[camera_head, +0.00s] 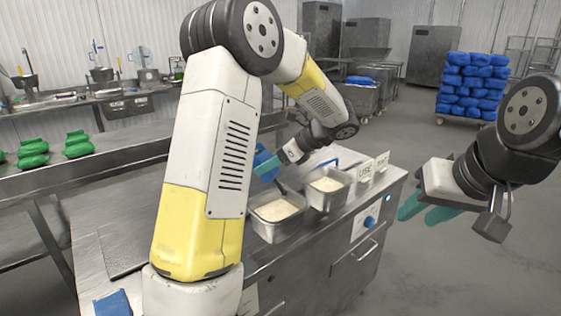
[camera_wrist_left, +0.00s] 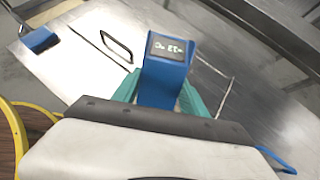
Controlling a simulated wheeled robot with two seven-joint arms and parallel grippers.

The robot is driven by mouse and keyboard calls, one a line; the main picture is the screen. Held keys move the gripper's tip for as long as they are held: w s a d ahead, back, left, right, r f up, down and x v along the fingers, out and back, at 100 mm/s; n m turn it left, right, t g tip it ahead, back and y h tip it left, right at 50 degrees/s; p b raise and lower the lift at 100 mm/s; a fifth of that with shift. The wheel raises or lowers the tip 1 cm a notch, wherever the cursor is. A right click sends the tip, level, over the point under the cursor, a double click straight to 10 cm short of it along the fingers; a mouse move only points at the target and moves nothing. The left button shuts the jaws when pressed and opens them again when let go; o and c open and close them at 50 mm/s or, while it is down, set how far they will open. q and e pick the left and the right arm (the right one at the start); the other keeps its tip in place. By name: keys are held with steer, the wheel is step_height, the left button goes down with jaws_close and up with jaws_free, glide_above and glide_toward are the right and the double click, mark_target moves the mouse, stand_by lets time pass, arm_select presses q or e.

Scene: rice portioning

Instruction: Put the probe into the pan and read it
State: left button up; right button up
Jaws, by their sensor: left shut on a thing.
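A blue probe (camera_wrist_left: 165,80) with a small dark display is between the teal fingers of my left gripper (camera_wrist_left: 160,95) in the left wrist view. The display shows pale characters, turned over and too small to read surely. In the head view the probe's blue body (camera_head: 262,160) shows behind the pans, beside my left gripper (camera_head: 270,165). I cannot see its tip in a pan. A steel pan of rice (camera_head: 281,232) stands at the near side of the counter, with a second rice pan (camera_head: 337,203) to its right. My right gripper (camera_head: 425,208) is empty and open, right of the counter.
Small white signs (camera_head: 366,170) stand right of the pans. A blue knob (camera_head: 370,221) is on the counter's front. In the left wrist view, a blue-headed tool (camera_wrist_left: 40,40) and a dark handle (camera_wrist_left: 117,46) lie on a pale board.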

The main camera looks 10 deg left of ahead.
arm_select(q)
steer(key=shift+f, duration=5.15)
stand_by(2.8)
